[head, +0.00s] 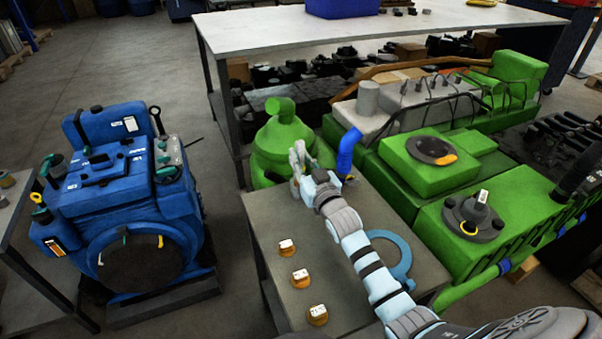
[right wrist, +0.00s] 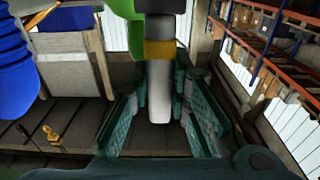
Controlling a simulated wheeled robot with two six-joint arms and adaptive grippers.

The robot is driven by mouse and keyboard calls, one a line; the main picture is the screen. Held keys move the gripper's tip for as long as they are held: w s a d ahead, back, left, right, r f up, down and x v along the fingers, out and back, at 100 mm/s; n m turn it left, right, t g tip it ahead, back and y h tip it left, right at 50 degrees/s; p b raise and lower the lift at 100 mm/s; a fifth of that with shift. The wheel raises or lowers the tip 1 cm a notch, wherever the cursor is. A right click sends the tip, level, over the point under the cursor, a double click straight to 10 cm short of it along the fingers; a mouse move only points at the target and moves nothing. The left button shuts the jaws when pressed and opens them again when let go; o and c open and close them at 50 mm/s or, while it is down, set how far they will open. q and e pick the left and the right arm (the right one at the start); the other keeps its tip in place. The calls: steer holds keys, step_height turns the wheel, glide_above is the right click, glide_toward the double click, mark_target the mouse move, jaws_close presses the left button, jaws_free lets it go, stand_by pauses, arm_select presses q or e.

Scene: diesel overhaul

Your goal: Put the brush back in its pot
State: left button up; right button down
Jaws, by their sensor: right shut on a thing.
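My right gripper (head: 301,166) is above the far part of the grey work table, close to the green domed part of the engine. In the right wrist view its fingers (right wrist: 160,104) are on either side of the brush (right wrist: 159,90). The brush shows a pale handle, an orange-yellow band and a dark end pointing to the top of that view. The fingers are shut on the handle. In the head view I cannot make out the brush at the gripper. I cannot identify the pot for certain in either view. My left gripper is not in view.
The grey table (head: 262,215) holds several small labelled brass-coloured pieces (head: 300,279) and a blue-grey ring (head: 404,250). A green engine (head: 515,205) with a blue hose (head: 348,152) stands close to the right. A blue engine (head: 130,200) stands left, with open floor between.

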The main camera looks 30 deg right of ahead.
step_height(320, 180, down, 2)
steer(key=shift+f+b, duration=0.25)
steer(key=shift+b, duration=0.15)
steer(key=shift+f, duration=0.15)
steer(key=c, duration=1.5)
jaws_free()
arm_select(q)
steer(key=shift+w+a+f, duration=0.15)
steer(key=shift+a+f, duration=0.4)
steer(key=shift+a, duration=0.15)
